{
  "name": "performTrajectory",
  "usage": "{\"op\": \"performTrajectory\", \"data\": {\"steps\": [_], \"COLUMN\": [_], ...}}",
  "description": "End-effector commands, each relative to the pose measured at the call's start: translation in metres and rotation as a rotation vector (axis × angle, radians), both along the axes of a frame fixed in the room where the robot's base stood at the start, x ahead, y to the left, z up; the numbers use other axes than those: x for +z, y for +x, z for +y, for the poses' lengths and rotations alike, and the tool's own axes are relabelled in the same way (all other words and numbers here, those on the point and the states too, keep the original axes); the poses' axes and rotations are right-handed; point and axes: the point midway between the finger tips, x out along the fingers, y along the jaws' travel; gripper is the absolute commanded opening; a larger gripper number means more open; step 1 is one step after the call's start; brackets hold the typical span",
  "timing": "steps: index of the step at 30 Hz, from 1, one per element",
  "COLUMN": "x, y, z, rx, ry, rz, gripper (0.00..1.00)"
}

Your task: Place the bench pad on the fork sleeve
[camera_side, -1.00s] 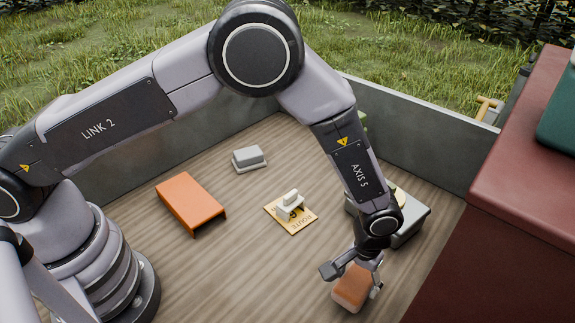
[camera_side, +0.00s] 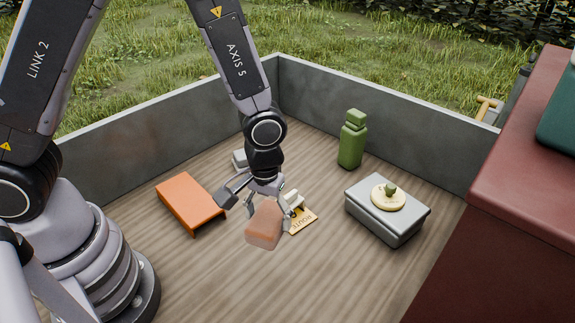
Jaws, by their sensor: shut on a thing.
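My gripper (camera_side: 267,208) is shut on a salmon-brown block (camera_side: 264,226), which looks to be the bench pad. It holds the block above the wooden bed, slightly tilted, with its upper part between the fingers. The orange piece (camera_side: 190,202), open at its near end and apparently the fork sleeve, lies flat at the left of the bed. Its top is bare. My gripper is to the right of it, apart from it.
A yellow route card (camera_side: 300,220) with a white handled piece (camera_side: 291,199) lies just behind the block. A grey block (camera_side: 239,160) is partly hidden by my arm. A green bottle (camera_side: 351,142) and a grey box (camera_side: 385,228) with a cream disc (camera_side: 380,202) stand right. Grey walls (camera_side: 390,128) edge the bed.

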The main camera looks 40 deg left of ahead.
Motion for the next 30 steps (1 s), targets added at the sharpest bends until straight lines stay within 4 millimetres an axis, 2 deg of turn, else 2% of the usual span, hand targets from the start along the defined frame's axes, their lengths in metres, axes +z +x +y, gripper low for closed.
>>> {"op": "performTrajectory", "data": {"steps": [1, 6, 12, 15, 18, 21, 23, 30], "x": [0.0, -0.002, -0.004, -0.004, -0.004, -0.005, -0.009, -0.045], "y": [0.01, 0.025, 0.014, 0.002, -0.008, -0.015, -0.017, -0.018], "z": [0.028, 0.114, 0.204, 0.236, 0.258, 0.27, 0.274, 0.276], "rx": [0.112, 0.471, 0.865, 1.018, 1.128, 1.195, 1.215, 1.226], "ry": [0.001, 0.0, 0.001, 0.0, 0.0, 0.0, 0.001, 0.001], "rz": [0.001, 0.001, 0.0, 0.001, -0.001, 0.0, 0.003, 0.005], "gripper": [0.39, 0.39, 0.39, 0.39, 0.39, 0.39, 0.39, 0.39]}}
